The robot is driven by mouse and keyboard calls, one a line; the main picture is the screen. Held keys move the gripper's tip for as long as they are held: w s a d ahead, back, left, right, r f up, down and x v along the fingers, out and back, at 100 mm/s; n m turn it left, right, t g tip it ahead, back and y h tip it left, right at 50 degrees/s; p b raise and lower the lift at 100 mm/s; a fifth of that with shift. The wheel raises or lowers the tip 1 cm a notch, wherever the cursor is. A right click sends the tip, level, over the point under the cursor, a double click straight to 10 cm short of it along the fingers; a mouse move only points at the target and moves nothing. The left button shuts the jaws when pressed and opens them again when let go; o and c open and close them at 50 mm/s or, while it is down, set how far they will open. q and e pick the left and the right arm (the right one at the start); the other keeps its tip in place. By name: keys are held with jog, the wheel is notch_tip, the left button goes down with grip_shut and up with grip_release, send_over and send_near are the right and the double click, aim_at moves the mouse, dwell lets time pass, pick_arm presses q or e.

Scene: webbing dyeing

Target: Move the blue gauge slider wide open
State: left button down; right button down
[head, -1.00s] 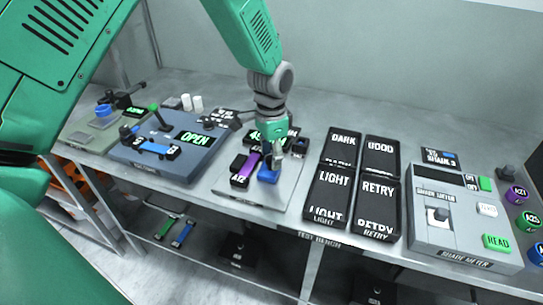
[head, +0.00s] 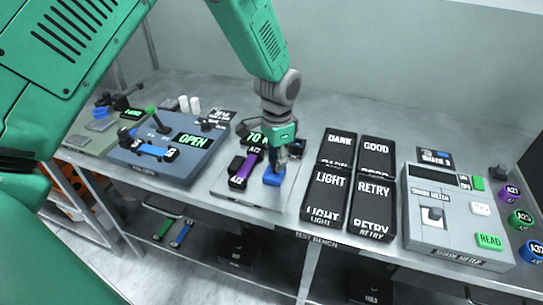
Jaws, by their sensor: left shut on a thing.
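The blue gauge slider (head: 272,179) sits on the grey gauge plate (head: 252,193) in the middle of the bench. My left gripper (head: 277,165) comes down from above and is shut on the slider, hiding its upper part. My right gripper is not in view.
Black trays marked DARK, GOOD, LIGHT and RETRY (head: 324,197) stand to the right, close to the gauge. A shade meter (head: 455,215) and several round coloured spools (head: 521,219) are further right. A blue-grey clamp unit showing OPEN (head: 180,160) is left.

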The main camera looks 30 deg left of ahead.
pick_arm(q)
jog(key=c, duration=1.3)
grip_release()
jog(key=shift+d, duration=0.15)
jog(key=shift+w+d, duration=0.1)
jog(key=shift+r, duration=0.45)
notch_tip(320, 180, up, 11)
jog(key=shift+w, duration=0.1)
jog(key=shift+f, duration=0.1)
